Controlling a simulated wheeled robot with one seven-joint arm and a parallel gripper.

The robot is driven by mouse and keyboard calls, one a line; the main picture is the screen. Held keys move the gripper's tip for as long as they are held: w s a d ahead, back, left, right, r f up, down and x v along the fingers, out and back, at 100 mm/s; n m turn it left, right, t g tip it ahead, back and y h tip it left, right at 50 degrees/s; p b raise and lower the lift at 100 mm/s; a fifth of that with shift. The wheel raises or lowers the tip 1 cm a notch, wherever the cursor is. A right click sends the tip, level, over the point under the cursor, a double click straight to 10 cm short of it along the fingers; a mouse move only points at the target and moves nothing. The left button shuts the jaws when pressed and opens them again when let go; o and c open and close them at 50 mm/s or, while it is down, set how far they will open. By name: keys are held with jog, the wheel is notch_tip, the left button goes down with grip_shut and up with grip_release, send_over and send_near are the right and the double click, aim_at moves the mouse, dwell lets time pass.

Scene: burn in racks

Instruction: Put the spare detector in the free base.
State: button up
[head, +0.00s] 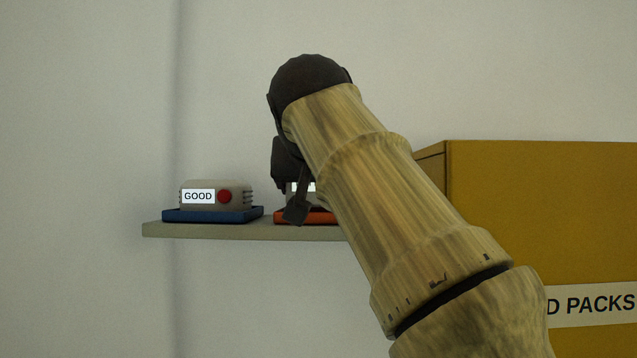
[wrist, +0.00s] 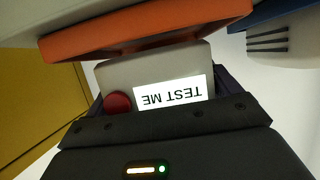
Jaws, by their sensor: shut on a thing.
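A pale detector with a white TEST ME label and a red button (wrist: 120,102) is between the jaws of my gripper (wrist: 160,88) in the wrist view, which shows it upside down. My gripper is shut on it. In the head view my gripper (head: 294,200) is over the orange base (head: 308,217) on the shelf, and my arm hides most of the detector. The orange base (wrist: 150,32) is right against or very close to the detector's underside; I cannot tell if they touch. A second pale detector labelled GOOD (head: 232,186) sits on a blue base (head: 212,215) to the left.
The grey shelf (head: 250,232) is fixed to a pale wall. A yellow cabinet (head: 540,220) with a partly hidden label ending in D PACKS stands to the right, behind my arm. The blue base (wrist: 262,12) shows at the wrist view's upper right. The shelf has a small gap between the bases.

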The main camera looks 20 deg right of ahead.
jog(key=shift+s+f+b, duration=0.1)
jog(key=shift+f+b, duration=0.35)
jog(key=shift+f, duration=0.25)
jog(key=o, duration=0.8)
jog(key=s+a, duration=0.1)
jog(key=s, duration=0.2)
jog(key=s+a+b, duration=0.1)
jog(key=s, duration=0.2)
jog(key=s+a, duration=0.1)
jog(key=s, duration=0.2)
jog(key=shift+s+a+b, duration=0.2)
jog(key=shift+s+b, duration=0.05)
jog(key=shift+b, duration=0.05)
dwell(0.4)
